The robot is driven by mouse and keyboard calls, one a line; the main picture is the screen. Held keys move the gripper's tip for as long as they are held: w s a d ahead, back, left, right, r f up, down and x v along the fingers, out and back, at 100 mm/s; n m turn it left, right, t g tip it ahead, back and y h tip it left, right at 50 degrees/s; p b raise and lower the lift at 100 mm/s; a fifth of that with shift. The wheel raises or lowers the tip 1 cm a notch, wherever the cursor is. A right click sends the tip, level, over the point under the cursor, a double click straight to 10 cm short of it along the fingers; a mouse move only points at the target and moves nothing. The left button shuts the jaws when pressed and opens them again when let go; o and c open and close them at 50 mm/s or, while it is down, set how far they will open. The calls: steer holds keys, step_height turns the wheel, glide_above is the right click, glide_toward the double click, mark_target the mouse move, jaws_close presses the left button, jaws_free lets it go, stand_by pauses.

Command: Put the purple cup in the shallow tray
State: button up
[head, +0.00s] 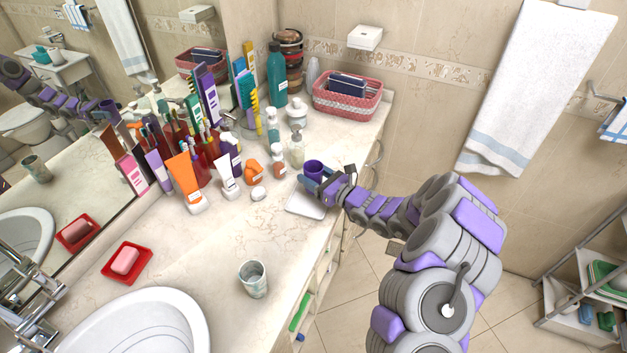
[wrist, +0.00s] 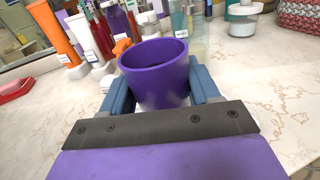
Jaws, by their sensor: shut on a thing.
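The purple cup (head: 314,167) is upright between the blue fingers of my gripper (head: 318,178), near the counter's right edge. In the wrist view the cup (wrist: 155,75) fills the space between the two fingers of my gripper (wrist: 158,88), its open rim facing up. The gripper is shut on it. A white shallow tray (head: 304,208) lies on the counter under and just in front of the gripper, partly hidden by it. White shows below the cup in the wrist view. I cannot tell whether the cup's base touches the tray.
Bottles, tubes and brushes crowd the back left, including an orange tube (head: 187,180) and a white pump bottle (head: 296,150). A pink basket (head: 347,100) stands behind. A grey tumbler (head: 253,280) and red soap dish (head: 127,277) are nearer. The counter's middle is clear.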

steer(key=shift+a+f, duration=0.1)
steer(key=shift+f, duration=0.85)
steer(key=shift+r, duration=0.1)
steer(key=o, duration=1.1)
